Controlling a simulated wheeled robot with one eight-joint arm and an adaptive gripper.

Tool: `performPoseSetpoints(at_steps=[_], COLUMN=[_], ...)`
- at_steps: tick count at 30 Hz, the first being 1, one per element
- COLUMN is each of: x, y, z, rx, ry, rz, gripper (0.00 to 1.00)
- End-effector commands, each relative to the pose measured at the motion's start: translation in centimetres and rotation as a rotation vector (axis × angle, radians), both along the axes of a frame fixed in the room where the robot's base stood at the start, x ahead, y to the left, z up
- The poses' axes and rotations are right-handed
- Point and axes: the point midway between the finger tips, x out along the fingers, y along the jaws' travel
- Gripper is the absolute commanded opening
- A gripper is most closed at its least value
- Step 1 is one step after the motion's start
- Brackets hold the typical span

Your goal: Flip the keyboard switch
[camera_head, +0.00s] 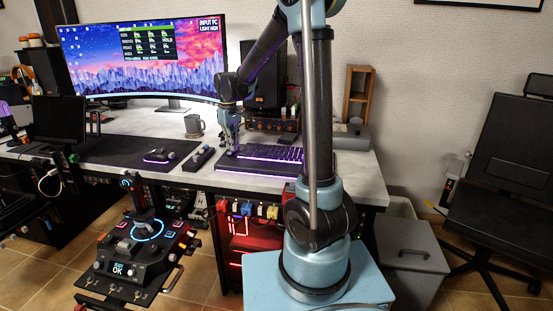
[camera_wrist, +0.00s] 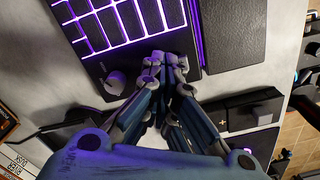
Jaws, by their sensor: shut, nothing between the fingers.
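The keyboard (camera_head: 262,155), with purple-lit key gaps, lies on the desk; it also fills the upper left of the wrist view (camera_wrist: 115,22). A round knob (camera_wrist: 115,83) sits at its corner. My gripper (camera_head: 233,150) points down over the keyboard's left end. In the wrist view its fingertips (camera_wrist: 160,66) are together and empty, at the keyboard's edge near the knob. A small black box with what looks like a rocker switch (camera_wrist: 245,112) lies right of the fingers, apart from them. It appears to be the narrow box (camera_head: 199,157) left of the keyboard. Fingertip contact is unclear.
A black wrist rest (camera_wrist: 232,35) runs along the keyboard's front. A mouse (camera_head: 158,156) lies on a dark mat to the left. A mug (camera_head: 194,126), a curved monitor (camera_head: 140,58) and a speaker stand behind. A joystick panel (camera_head: 140,240) stands before the desk.

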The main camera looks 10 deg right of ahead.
Motion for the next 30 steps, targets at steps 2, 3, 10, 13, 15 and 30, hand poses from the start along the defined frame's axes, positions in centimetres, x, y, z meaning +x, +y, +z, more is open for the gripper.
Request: performPoseSetpoints(at_steps=[2, 3, 10, 13, 15, 30], x=[0.0, 0.0, 0.0, 0.0, 0.0, 0.0], y=[0.0, 0.0, 0.0, 0.0, 0.0, 0.0], z=[0.5, 0.7, 2.2, 2.9, 3.3, 6.4], rx=[0.0, 0.0, 0.0, 0.0, 0.0, 0.0], ry=[0.0, 0.0, 0.0, 0.0, 0.0, 0.0], rz=[0.0, 0.0, 0.0, 0.0, 0.0, 0.0], gripper=[0.0, 0.0, 0.0, 0.0, 0.0, 0.0])
